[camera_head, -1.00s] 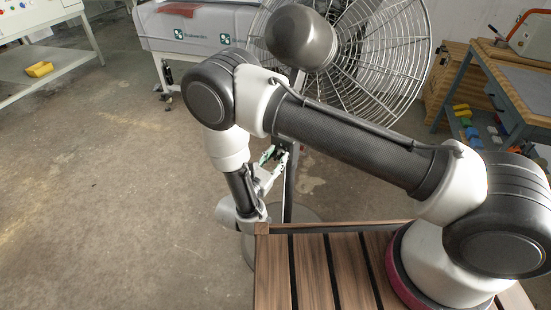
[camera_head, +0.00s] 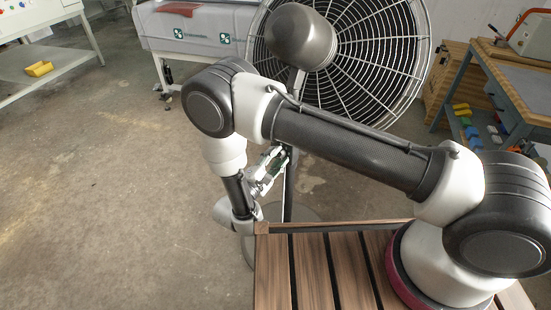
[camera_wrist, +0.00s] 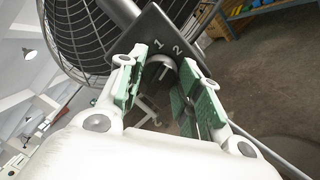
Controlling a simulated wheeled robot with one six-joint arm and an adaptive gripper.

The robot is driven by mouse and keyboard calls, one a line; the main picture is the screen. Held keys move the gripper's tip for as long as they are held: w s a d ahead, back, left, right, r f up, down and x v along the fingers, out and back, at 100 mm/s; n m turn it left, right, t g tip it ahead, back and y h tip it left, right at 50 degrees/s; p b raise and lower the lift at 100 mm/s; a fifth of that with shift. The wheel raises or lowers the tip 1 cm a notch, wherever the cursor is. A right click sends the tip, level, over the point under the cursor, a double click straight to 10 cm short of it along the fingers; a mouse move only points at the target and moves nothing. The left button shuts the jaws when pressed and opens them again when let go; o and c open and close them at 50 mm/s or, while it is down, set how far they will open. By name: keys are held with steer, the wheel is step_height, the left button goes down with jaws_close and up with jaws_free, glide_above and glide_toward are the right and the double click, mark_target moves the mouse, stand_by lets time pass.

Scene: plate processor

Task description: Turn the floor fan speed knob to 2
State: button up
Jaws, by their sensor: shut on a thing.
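The floor fan (camera_head: 385,75) stands behind my arm, with its round wire cage at the top of the head view and a post below it. In the wrist view its dark control plate (camera_wrist: 178,33) shows the white numbers 1 and 2. The knob's pointer setting is too small to read.
A wooden slatted deck (camera_head: 310,262) lies under my arm's base. A workbench with coloured bins (camera_head: 485,130) stands at right. A grey machine (camera_head: 195,28) and a table with a yellow bin (camera_head: 39,69) stand at the back and left. The floor at left is clear.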

steer(key=shift+m, duration=0.7)
steer(key=shift+f, duration=0.1)
steer(key=o, duration=1)
steer(key=shift+o, duration=0.2)
steer(key=v, duration=1.2)
